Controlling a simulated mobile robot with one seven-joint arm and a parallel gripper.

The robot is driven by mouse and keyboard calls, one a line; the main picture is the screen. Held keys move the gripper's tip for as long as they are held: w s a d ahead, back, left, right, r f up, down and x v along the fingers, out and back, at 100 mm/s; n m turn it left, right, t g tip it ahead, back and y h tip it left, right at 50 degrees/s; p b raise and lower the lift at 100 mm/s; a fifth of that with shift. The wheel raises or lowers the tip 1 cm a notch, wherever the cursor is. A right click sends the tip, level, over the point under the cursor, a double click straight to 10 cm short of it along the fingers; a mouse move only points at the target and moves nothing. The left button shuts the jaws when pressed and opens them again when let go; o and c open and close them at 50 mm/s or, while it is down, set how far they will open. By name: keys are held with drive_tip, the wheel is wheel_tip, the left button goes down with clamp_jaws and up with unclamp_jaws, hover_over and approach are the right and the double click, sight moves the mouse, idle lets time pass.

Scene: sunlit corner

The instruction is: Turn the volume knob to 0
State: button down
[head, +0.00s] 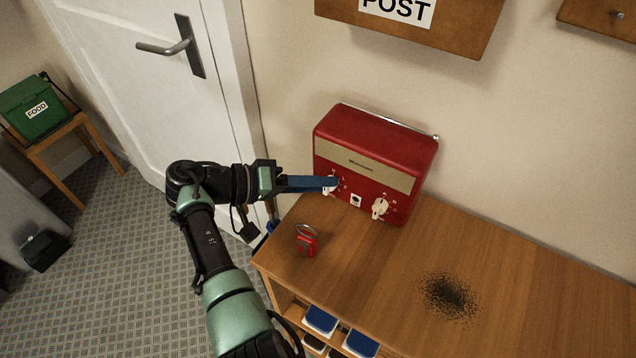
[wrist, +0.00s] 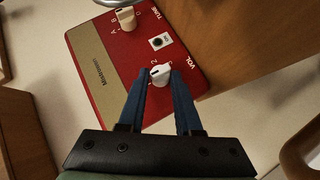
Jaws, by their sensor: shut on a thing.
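The red radio (head: 375,160) stands on the wooden cabinet top against the wall. Its white volume knob (wrist: 160,76), beside the VOL lettering, is on the left of its front in the head view, partly hidden there by my fingers. My gripper (head: 328,183) reaches it from the left with blue fingers. In the wrist view my gripper (wrist: 160,80) is shut on the knob, one finger on each side. A digit, apparently 2, shows near the knob; its exact setting cannot be read. The tune knob (head: 380,207) is also in the wrist view (wrist: 126,19).
A small dark button (head: 356,200) sits between the knobs. A red object with a ring (head: 306,242) stands on the cabinet top (head: 380,270) in front of the radio. A dark speckled patch (head: 449,296) lies to the right. A POST box (head: 420,32) hangs above.

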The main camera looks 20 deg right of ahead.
drive_tip(key=c, duration=0.6)
unclamp_jaws()
drive_tip(key=b+v, duration=0.2)
drive_tip(key=v, duration=1.1)
